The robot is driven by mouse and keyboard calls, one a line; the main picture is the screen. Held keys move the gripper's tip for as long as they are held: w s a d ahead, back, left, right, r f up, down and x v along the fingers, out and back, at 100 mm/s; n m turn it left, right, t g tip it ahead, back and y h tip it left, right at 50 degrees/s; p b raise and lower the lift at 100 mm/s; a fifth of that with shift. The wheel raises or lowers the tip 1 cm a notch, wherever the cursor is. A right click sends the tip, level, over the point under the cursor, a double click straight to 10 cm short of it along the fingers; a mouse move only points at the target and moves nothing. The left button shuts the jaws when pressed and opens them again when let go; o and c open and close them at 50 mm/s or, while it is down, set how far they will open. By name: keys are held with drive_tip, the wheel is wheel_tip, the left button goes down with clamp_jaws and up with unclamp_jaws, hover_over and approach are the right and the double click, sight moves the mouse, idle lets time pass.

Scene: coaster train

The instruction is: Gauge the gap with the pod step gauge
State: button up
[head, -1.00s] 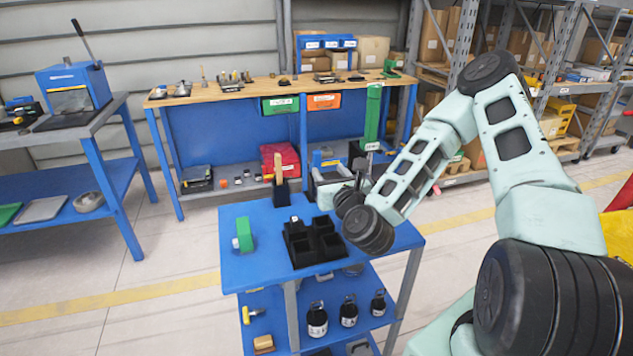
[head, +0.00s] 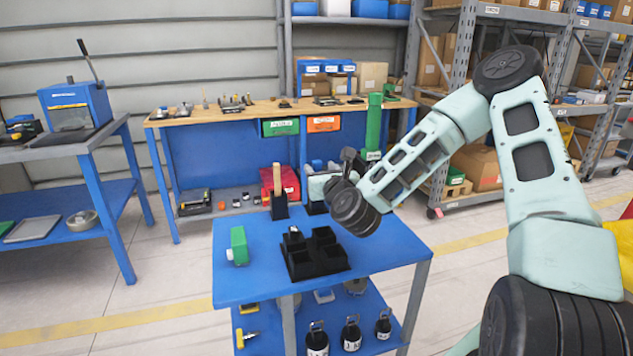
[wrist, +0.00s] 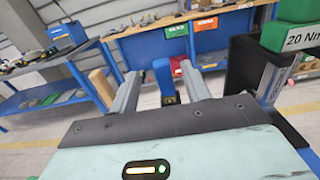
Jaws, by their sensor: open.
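My gripper (wrist: 165,90) is open in the wrist view, its two grey fingers apart. A blue piece (wrist: 164,72) with a dark lower end appears between the fingers; I cannot tell whether it is the step gauge or how far beyond them it lies. In the head view my gripper (head: 346,163) is small and partly hidden by my wrist, above the back of the blue cart (head: 228,278). A wooden handle stands in a black holder (head: 280,208) to its left, and this handle (wrist: 102,88) also shows in the wrist view. I cannot identify the pod or its gap.
A black compartment tray (head: 318,268) and a green block (head: 239,245) sit on the cart top. A tall green post (head: 373,125) rises behind my gripper. In the wrist view, a dark panel (wrist: 248,75) and a green "20 Nm" part (wrist: 298,38) are close on the right.

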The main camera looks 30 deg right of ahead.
sight(318, 166)
drive_tip(key=x, duration=0.3)
drive_tip(key=shift+w+d+f, duration=0.15)
drive_tip(key=shift+d, duration=0.05)
clamp_jaws()
wheel_tip(318, 166, up, 10)
drive_tip(key=p, duration=0.1)
idle(0.4)
